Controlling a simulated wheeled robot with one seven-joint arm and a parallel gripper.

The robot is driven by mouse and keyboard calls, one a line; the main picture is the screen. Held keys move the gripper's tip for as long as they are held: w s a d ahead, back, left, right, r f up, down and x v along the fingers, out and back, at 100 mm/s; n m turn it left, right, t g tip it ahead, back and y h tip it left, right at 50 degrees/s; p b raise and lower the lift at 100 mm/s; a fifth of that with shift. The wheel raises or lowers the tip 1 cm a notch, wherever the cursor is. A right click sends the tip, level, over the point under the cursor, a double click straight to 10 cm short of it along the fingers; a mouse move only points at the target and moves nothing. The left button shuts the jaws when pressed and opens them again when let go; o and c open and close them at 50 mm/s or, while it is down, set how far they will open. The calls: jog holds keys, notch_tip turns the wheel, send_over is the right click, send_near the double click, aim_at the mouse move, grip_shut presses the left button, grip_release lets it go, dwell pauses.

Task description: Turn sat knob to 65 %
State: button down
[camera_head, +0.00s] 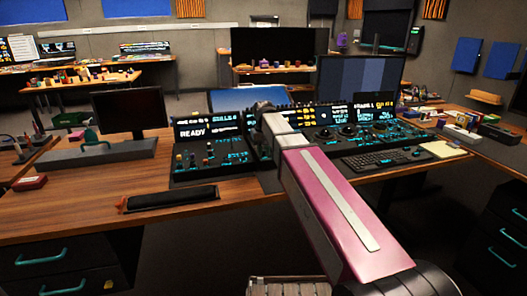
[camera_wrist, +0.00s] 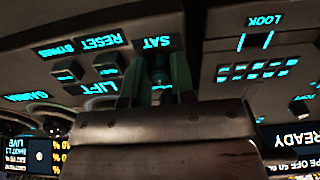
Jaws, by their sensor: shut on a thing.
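In the wrist view, which shows the panel upside down, the sat knob (camera_wrist: 159,72) is a small dark knob by the glowing "SAT" label. My gripper (camera_wrist: 159,80) has its two greenish fingers shut on the knob, one on each side. The lower part of the knob is hidden by the gripper body, and no pointer mark or percentage can be read. In the head view the trackball panel (camera_head: 335,132) stands on the desk, and my arm covers the gripper and the knob.
Square buttons (camera_wrist: 107,65) labelled "RESET" and "BYPASS" sit close to the left of the knob in the wrist view. A "LOOK" button group (camera_wrist: 255,70) lies to the right. A keyboard (camera_head: 375,160) and monitors (camera_head: 358,80) are near the panel in the head view.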

jog(key=m, duration=0.4)
jog(key=shift+m, duration=0.7)
jog(key=c, duration=1.2)
grip_release()
jog(key=shift+c, duration=0.2)
notch_tip(320, 180, up, 11)
jog(key=shift+f, duration=0.1)
